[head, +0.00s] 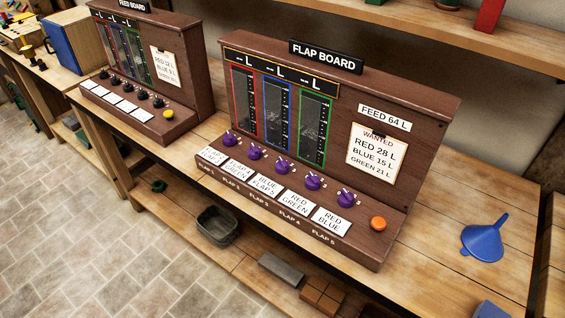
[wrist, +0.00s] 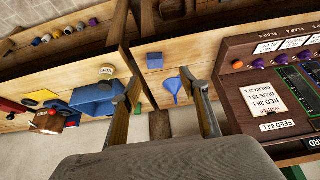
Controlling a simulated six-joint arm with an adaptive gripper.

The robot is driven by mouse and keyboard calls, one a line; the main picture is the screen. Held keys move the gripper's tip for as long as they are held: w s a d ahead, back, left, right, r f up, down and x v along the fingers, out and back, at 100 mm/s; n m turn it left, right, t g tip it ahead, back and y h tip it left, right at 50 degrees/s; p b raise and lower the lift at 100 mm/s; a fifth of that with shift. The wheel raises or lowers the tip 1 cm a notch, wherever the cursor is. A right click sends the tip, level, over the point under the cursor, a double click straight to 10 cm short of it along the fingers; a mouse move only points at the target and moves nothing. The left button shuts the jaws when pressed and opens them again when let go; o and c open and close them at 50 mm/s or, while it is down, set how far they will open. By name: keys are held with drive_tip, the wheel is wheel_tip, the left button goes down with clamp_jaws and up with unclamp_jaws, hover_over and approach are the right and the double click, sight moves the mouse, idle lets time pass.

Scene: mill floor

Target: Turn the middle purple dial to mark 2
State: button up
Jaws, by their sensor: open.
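The flap board (head: 420,111) is a brown panel with a row of several purple dials along its sloped base. The middle purple dial (head: 283,165) sits above the card reading "BLUE FLAP 5"; its marks are too small to read. In the wrist view the board stands upside down at the right, with the middle dial (wrist: 306,55) near the right edge. My gripper (wrist: 162,84) is open and empty, its fingers wide apart, left of the board in that view and touching no dial. It is not visible in the head view.
An orange button (head: 378,223) is at the right end of the dial row. A blue funnel (head: 484,238) lies on the bench right of the board. The feed board (head: 190,70) stands to the left. A shelf (head: 400,35) runs above.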

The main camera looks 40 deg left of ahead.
drive_tip(key=w+a+r+n+t+y, duration=0.1)
drive_tip(key=w+a+y, duration=0.1)
drive_tip(key=w+a, duration=0.75)
drive_tip(key=w+a+n+t+y, duration=0.15)
drive_tip(key=w+a, duration=0.45)
drive_tip(key=a, duration=0.6)
drive_tip(key=w+a+r+n+t+y, duration=0.1)
drive_tip(key=w+a+y, duration=0.2)
drive_tip(key=w+a, duration=0.55)
drive_tip(key=t+h, duration=0.1)
drive_tip(key=t, duration=0.2)
approach(282, 166)
drive_tip(key=shift+w+a+f+n, duration=0.15)
drive_tip(key=shift+w+n, duration=0.1)
drive_tip(key=shift+w, duration=0.15)
drive_tip(key=shift+w+a+n, duration=0.2)
drive_tip(key=shift+w, duration=0.2)
drive_tip(key=shift+s+a+f+t+h, duration=0.15)
drive_tip(key=shift+s+f+t+h, duration=0.05)
drive_tip(key=shift+f+t+h, duration=0.1)
drive_tip(key=shift+x, duration=3.95)
